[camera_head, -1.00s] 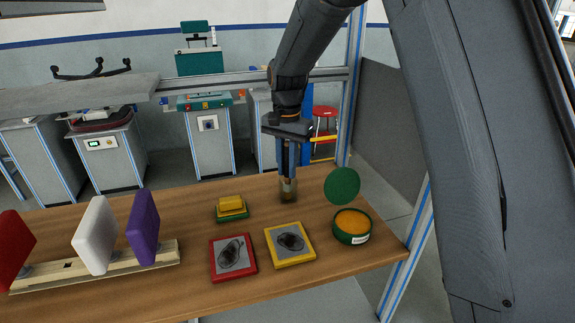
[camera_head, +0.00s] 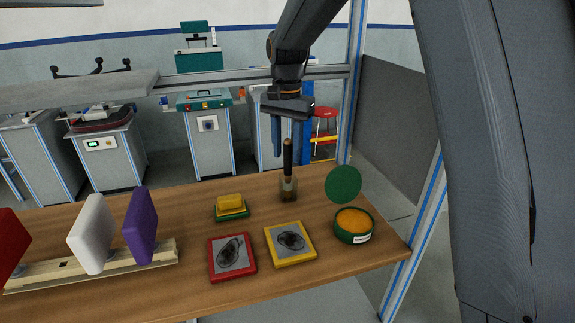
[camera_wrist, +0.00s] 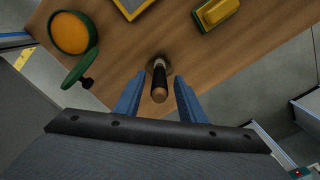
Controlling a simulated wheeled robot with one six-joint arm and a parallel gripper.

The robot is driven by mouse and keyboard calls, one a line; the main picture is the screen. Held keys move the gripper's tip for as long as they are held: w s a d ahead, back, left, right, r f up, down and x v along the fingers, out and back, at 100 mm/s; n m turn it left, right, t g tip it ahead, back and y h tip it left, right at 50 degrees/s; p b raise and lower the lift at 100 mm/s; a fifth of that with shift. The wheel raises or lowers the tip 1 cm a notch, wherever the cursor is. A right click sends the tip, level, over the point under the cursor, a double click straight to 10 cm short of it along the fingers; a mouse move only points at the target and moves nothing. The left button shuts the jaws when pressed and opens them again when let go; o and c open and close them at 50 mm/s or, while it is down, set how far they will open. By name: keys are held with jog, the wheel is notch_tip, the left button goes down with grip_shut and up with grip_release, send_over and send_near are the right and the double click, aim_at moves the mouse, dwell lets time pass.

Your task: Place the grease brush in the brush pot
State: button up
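The grease brush (camera_head: 288,158) stands upright in the brush pot (camera_head: 288,188), its dark handle pointing up. The pot is a small brownish, see-through-looking vessel near the back edge of the table. My gripper (camera_head: 291,150) is above the pot around the handle's height, with its blue fingers apart. In the wrist view the brush handle (camera_wrist: 159,85) shows end-on between the spread fingers of my gripper (camera_wrist: 160,92), with a gap on both sides. The pot is mostly hidden there behind the handle.
An open green tin of orange grease (camera_head: 353,222) with its green lid (camera_head: 343,184) stands to the right. A yellow tray (camera_head: 290,243), a red tray (camera_head: 232,256) and a yellow-green block (camera_head: 231,206) lie nearby. A wooden rack (camera_head: 90,266) with coloured panels stands left.

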notch_tip(320, 180, up, 7)
jog(key=shift+f+b, duration=0.1)
jog(key=shift+b, duration=0.6)
